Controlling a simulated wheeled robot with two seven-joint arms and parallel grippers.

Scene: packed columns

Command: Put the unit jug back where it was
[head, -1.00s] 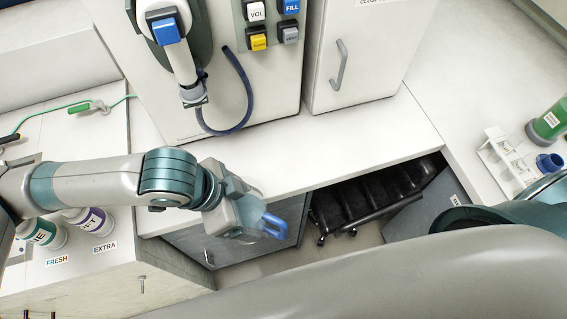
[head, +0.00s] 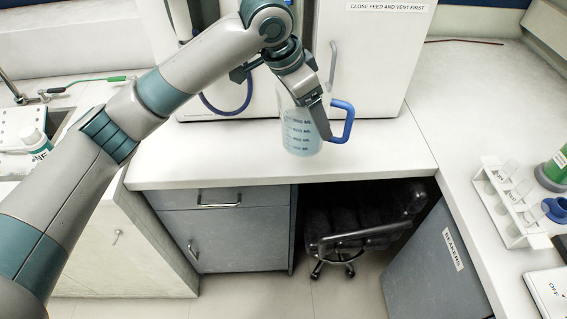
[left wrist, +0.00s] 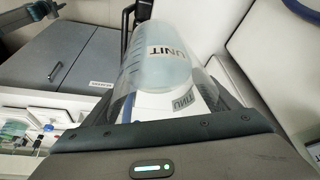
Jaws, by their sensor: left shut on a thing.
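The unit jug (head: 300,136) is a clear graduated jug with pale blue liquid and a blue handle at its right. My left gripper (head: 311,98) is shut on it and holds it roughly upright over the front of the white counter (head: 235,170). I cannot tell whether its base touches the counter. In the left wrist view the jug (left wrist: 160,62) lies between the fingers, with the word UNIT on it. My right gripper is not in view.
A white cabinet labelled "close feed and vent first" (head: 385,60) stands behind the jug. A tube rack (head: 512,205) is on the right counter. A black chair (head: 350,230) is under the counter.

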